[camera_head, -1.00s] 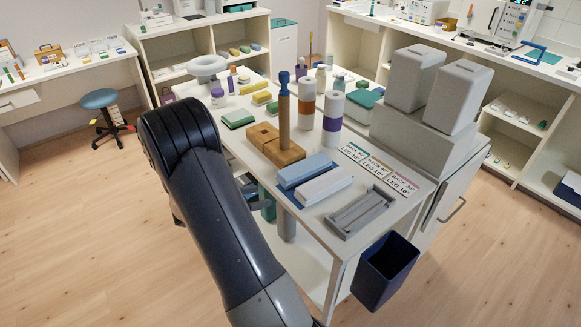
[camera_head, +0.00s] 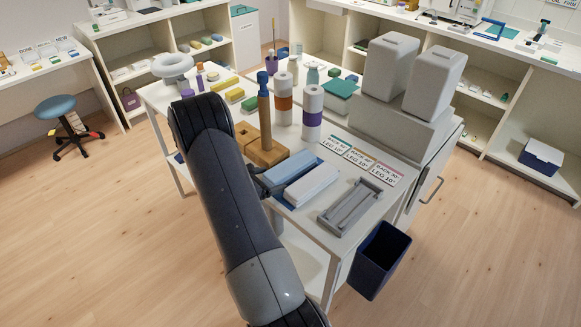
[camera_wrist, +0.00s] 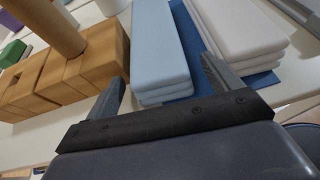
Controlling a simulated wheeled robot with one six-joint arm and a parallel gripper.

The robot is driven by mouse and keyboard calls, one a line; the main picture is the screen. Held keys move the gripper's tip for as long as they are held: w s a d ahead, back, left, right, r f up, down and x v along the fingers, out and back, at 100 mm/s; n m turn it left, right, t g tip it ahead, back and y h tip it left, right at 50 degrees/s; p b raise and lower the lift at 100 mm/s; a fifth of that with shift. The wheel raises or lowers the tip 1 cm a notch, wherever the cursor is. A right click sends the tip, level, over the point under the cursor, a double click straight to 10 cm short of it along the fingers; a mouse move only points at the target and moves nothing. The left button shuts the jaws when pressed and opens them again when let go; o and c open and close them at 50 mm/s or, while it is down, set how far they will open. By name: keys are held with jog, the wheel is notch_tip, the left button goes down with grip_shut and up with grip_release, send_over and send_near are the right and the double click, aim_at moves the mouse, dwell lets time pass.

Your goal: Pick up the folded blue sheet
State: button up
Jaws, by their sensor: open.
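The folded blue sheet (camera_head: 286,169) is a light-blue layered stack on a darker blue mat (camera_head: 278,196) near the front edge of the white table. A folded white sheet (camera_head: 313,186) lies beside it, to the right. In the wrist view, the blue sheet (camera_wrist: 160,45) shows between the fingers of my gripper (camera_wrist: 163,78), near end towards me. The white sheet (camera_wrist: 236,32) is just beyond the right finger. My gripper is open and empty. In the head view my arm hides most of it; only a dark part shows at the blue sheet's left end.
A wooden block (camera_head: 265,152) with an upright blue-and-brown post stands close left of the sheet; it also sits near the left finger in the wrist view (camera_wrist: 95,62). A grey tray (camera_head: 349,207) lies to the right. A dark bin (camera_head: 380,262) hangs at the table's right end.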

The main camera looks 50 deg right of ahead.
jog(key=shift+c, duration=0.3)
jog(key=c, duration=1.1)
jog(key=shift+r, duration=0.1)
jog(key=shift+c, duration=0.2)
